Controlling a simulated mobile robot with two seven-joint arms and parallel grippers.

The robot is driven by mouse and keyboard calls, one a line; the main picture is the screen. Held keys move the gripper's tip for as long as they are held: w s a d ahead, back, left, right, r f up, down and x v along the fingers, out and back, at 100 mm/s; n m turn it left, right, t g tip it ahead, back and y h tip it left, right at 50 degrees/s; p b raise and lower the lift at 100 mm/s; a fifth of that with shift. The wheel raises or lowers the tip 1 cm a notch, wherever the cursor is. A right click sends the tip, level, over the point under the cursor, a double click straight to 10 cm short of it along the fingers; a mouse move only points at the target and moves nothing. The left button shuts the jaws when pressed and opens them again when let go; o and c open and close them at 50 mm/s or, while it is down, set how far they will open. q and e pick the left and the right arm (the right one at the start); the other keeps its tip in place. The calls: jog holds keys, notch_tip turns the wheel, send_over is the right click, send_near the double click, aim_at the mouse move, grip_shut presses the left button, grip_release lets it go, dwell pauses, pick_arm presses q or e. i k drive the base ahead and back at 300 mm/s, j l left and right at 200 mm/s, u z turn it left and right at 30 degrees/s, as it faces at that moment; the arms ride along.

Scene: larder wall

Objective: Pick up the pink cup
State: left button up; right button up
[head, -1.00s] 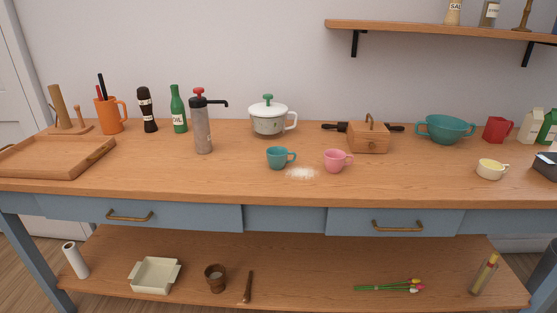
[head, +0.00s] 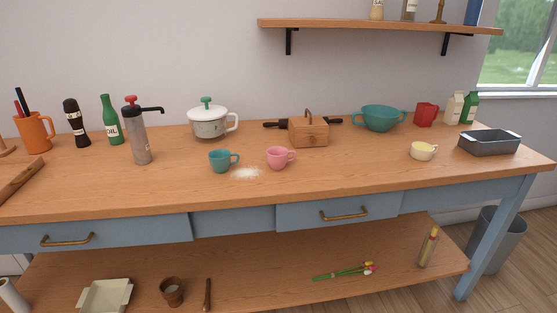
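The pink cup (head: 278,158) stands upright on the wooden worktop (head: 330,177), near the middle of the head view, with its handle to the right. Neither of my grippers shows in the head view.
Behind the pink cup are a wooden box (head: 308,131) and a white lidded pot (head: 208,123). A grey pump bottle (head: 136,136) stands left. A teal bowl (head: 380,118), cream cup (head: 423,151) and grey tin (head: 489,142) are right. The worktop before the cup is clear.

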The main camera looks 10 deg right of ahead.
aim_at(277, 157)
jog(key=i+l+u, duration=0.25)
jog(key=l+u, duration=0.25)
jog(key=l, duration=0.25)
jog(key=i+l+u, duration=0.25)
jog(key=l, duration=0.2)
jog(key=k+j, duration=0.05)
jog(key=k, duration=0.05)
